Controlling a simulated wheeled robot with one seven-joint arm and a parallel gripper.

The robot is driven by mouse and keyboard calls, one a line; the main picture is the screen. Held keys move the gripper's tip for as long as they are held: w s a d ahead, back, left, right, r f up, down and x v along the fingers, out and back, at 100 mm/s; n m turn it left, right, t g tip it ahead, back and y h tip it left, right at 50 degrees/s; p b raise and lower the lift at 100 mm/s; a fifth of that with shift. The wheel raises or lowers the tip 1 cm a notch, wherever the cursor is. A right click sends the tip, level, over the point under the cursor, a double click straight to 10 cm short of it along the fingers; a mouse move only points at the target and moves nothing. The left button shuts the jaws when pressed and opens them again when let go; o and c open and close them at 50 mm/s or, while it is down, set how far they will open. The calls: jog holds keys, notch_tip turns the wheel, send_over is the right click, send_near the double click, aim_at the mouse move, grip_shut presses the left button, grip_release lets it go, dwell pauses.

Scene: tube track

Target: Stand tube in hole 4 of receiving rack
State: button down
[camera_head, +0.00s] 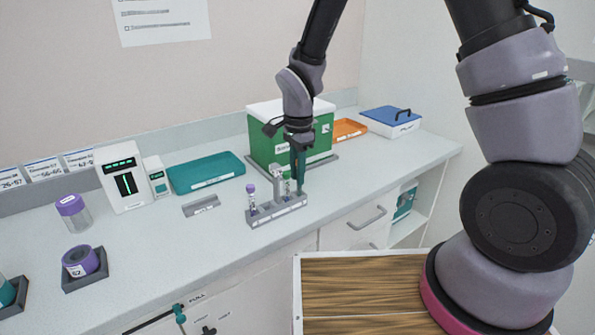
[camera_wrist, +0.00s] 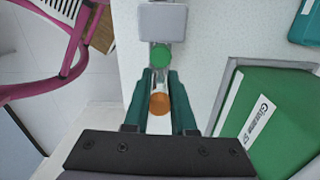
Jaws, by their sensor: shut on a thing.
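My gripper (camera_head: 298,178) points down at the right end of a grey rack (camera_head: 262,221) on the bench. In the wrist view its teal fingers (camera_wrist: 159,106) are shut on a tube with an orange top (camera_wrist: 159,104). A green-capped tube (camera_wrist: 160,60) stands just beyond the fingertips. A grey upright piece (camera_head: 278,181) rises near the rack's middle. The held tube's lower end and hole 4 are hidden, so I cannot tell whether the tube is in a hole.
A green box (camera_head: 262,140) stands close behind the gripper. A teal tray (camera_head: 205,172), a small grey sign (camera_head: 201,206) and a white device (camera_head: 124,180) lie to the left. A purple-capped jar (camera_head: 73,212) is farther left. The bench front edge is close to the rack.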

jog(key=shift+f, duration=0.45)
jog(key=c, duration=0.7)
grip_release()
jog(key=shift+o, duration=0.2)
jog(key=shift+r, duration=0.15)
notch_tip(320, 180, up, 10)
jog(key=shift+r, duration=0.25)
jog(key=shift+d, duration=0.1)
